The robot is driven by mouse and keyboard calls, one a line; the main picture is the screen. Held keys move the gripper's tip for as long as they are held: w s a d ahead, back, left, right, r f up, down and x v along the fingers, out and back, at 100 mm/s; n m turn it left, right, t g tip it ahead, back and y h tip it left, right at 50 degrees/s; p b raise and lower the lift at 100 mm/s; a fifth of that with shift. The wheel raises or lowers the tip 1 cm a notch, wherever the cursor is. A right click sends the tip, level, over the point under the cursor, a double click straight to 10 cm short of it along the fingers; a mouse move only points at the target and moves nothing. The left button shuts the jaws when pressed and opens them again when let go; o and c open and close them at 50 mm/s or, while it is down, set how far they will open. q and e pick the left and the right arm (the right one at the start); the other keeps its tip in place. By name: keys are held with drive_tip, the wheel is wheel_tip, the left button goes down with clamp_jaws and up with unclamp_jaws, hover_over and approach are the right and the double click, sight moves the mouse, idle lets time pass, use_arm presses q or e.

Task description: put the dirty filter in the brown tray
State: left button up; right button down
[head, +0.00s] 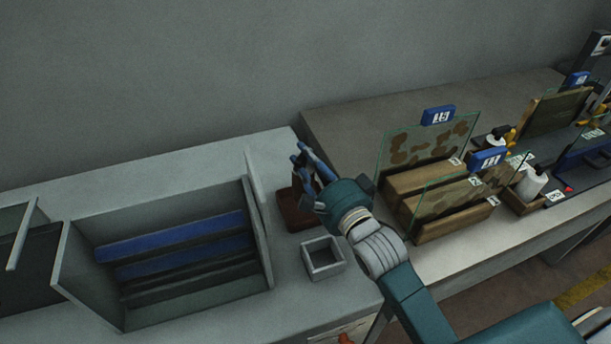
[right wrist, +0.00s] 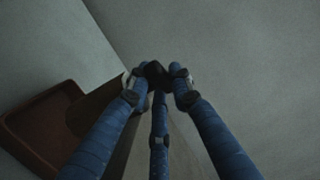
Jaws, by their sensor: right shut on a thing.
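The brown tray (head: 297,210) stands on the grey bench, to the right of the open grey box. In the right wrist view the tray (right wrist: 45,125) shows at the lower left. My right gripper (head: 305,158) is just above and beside the tray, its blue fingers closed. In the right wrist view the fingertips (right wrist: 155,78) meet on a thin grey-brown piece (right wrist: 182,145), apparently the dirty filter. Most of it is hidden behind the fingers, and I cannot tell whether it touches the tray. My left gripper is not in view.
The grey box (head: 190,290) with blue slats stands open at the left. A small square grey container (head: 322,258) sits below the tray. Glass panels with brown blotches (head: 425,145) stand in wooden holders on the right table. Bare bench lies behind the box.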

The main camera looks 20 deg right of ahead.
sight(311, 182)
drive_tip(key=shift+f, duration=0.7)
wheel_tip(311, 182, down, 3)
drive_tip(key=shift+r, duration=0.15)
drive_tip(key=shift+f, duration=0.35)
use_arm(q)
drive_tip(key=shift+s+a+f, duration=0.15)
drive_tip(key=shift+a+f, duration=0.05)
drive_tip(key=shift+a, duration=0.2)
use_arm(e)
drive_tip(key=shift+f, duration=0.15)
drive_tip(key=shift+f, duration=0.1)
drive_tip(key=c, duration=1.5)
unclamp_jaws()
drive_tip(key=shift+c, duration=0.2)
